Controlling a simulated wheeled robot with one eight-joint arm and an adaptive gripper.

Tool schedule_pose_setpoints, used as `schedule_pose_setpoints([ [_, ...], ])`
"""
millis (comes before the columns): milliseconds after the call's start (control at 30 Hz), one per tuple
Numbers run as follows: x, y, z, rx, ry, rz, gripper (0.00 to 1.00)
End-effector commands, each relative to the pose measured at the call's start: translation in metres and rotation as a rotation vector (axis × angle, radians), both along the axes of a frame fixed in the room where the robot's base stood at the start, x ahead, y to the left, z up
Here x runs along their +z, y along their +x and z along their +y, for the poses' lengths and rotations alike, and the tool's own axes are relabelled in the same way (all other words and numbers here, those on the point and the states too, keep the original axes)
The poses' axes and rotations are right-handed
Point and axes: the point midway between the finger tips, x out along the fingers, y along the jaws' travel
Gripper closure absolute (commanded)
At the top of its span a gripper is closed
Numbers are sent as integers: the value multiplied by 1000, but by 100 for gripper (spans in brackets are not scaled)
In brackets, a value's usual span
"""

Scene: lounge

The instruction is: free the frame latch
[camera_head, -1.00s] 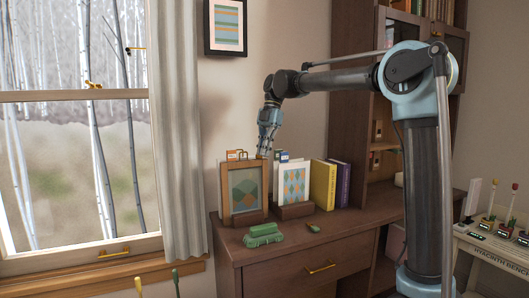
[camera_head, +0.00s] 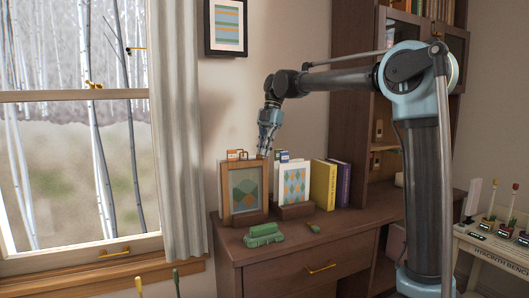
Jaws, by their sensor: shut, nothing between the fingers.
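A wooden picture frame (camera_head: 244,190) with a green and tan diamond design stands upright on the brown cabinet, in a wooden base. A second, white-bordered panel (camera_head: 294,184) with blue and orange diamonds stands to its right in another base. My gripper (camera_head: 265,152) points down from above, behind and between these two. It is shut and empty. Its tips are partly hidden by the frame's upper right corner, so I cannot tell whether they touch anything. I cannot make out a latch on the picture frame; its back is out of sight. A small brass fitting (camera_head: 93,85) sits on the window's middle rail.
A curtain (camera_head: 178,130) hangs left. A tall bookcase (camera_head: 352,120) stands behind my arm.

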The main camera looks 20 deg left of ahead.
Motion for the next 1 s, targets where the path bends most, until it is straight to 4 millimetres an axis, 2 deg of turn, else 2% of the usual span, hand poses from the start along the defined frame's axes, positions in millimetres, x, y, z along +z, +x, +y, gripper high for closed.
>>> schedule_pose_setpoints([
  [333, 0, 0, -2, -1, 0, 0, 100],
  [800, 0, -3, -16, 0, 0, 0, 100],
  [1000, 14, 0, -14, -1, 0, 0, 100],
])
